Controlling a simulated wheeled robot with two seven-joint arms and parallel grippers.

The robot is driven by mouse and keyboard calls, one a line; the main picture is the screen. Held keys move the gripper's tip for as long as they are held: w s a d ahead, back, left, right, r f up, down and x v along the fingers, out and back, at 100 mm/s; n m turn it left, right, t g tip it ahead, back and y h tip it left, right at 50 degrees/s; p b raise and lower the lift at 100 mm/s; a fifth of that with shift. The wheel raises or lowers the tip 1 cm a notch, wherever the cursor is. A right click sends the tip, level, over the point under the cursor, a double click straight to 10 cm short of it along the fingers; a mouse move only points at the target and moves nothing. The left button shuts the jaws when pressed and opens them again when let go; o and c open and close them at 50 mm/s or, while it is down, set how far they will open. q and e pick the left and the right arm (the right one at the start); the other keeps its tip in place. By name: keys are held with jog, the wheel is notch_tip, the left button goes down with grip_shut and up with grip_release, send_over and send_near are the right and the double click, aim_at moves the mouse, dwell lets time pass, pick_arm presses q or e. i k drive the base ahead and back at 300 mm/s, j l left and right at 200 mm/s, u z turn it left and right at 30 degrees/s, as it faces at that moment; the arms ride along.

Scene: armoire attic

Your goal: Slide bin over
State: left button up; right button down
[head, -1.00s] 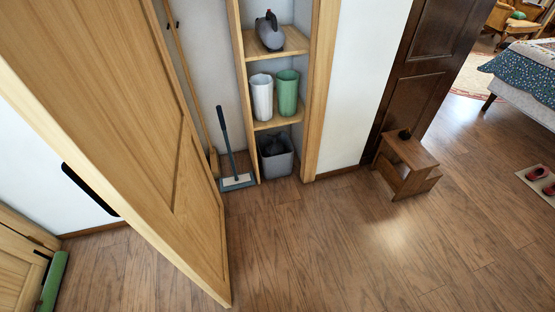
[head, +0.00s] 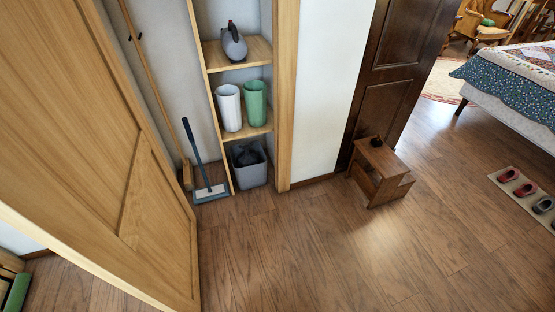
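A grey bin (head: 249,172) stands on the floor in the bottom compartment of the wooden shelf unit (head: 283,110). Something dark lies inside the bin; I cannot tell what it is. The bin's back is hidden in the shelf's shadow. Neither of my grippers shows in the head view.
An open wooden door (head: 100,140) fills the left. A flat mop (head: 203,165) and a broom (head: 160,100) stand left of the bin. A step stool (head: 380,172) is at the right, with a shoe mat (head: 520,190) beyond. The floor (head: 290,250) before the bin is clear.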

aim_at(256, 175)
jog(key=i+l+u, duration=0.3)
jog(key=i+l, duration=0.7)
jog(key=i+j+u, duration=0.2)
jog(key=i+u, duration=0.25)
jog(key=i, duration=0.15)
jog(key=i+u, duration=0.4)
jog(key=i, duration=0.2)
jog(key=i+l+u, duration=0.25)
jog(key=i+u, duration=0.2)
jog(key=i, duration=0.15)
